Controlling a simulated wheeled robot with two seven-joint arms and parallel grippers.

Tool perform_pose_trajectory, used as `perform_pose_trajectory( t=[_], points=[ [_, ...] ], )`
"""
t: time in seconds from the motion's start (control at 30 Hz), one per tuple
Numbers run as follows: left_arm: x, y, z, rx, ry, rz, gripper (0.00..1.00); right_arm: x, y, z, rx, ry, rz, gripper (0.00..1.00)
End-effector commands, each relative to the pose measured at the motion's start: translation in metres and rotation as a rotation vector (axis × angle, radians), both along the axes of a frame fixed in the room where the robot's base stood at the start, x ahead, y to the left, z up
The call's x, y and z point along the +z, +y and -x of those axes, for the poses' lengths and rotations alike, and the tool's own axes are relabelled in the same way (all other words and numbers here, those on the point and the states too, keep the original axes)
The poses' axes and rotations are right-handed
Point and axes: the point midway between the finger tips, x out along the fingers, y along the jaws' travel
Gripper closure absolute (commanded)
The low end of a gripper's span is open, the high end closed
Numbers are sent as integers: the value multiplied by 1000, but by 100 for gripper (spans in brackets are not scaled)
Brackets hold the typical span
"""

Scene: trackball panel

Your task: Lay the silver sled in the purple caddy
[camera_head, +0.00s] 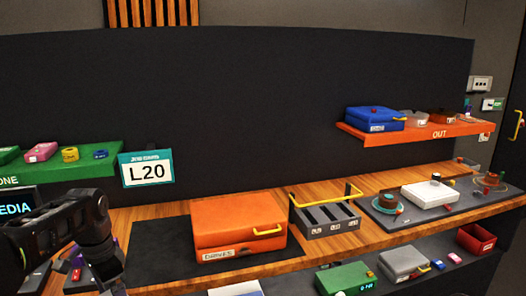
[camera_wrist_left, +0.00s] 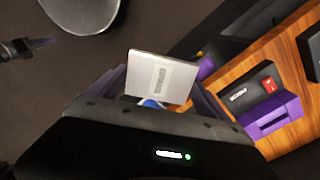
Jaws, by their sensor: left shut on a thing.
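My left gripper (camera_wrist_left: 155,98) is shut on the silver sled (camera_wrist_left: 165,75), a flat pale block with a grey label, held between purple fingers. A blue patch shows at its lower edge. The purple caddy (camera_wrist_left: 275,117) stands on the wooden bench to the right in the left wrist view, apart from the sled; the sled is outside it. In the head view my left arm comes in at the lower left and hides most of that area; the held sled cannot be made out there. What looks like my right gripper (camera_wrist_left: 42,43) shows small at the wrist view's upper left; its opening is unclear.
A black box with a red piece (camera_wrist_left: 268,86) adjoins the caddy. In the head view an orange case (camera_head: 238,222), a grey slotted rack (camera_head: 328,222) with a yellow handle and a dark mat with a white box (camera_head: 428,193) occupy the bench. A lower shelf holds a green box (camera_head: 345,278).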

Motion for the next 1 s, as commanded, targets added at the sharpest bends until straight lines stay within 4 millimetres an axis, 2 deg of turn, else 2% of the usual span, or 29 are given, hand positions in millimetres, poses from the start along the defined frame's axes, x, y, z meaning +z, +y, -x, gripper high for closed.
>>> perform_pose_trajectory(
  t=[0.17, 0.3, 0.43, 0.6, 0.7, 1.0],
  points=[
    [-21, -24, -13, 315, 1, 0, 65, 0, 0, 0, 0, 0, 0, 64],
    [-47, -61, -25, 582, 2, -1, 65, 0, 0, 0, 0, 0, 0, 64],
    [-74, -107, -29, 734, 4, -3, 65, 0, 0, 0, 0, 0, 0, 64],
    [-95, -150, -25, 685, 0, -1, 65, 0, 0, 0, 0, 0, 0, 64],
    [-99, -163, -24, 655, -1, 0, 65, 0, 0, 0, 0, 0, 0, 64],
    [-98, -167, -24, 645, -1, 0, 65, 0, 0, 0, 0, 0, 0, 64]
  ],
)
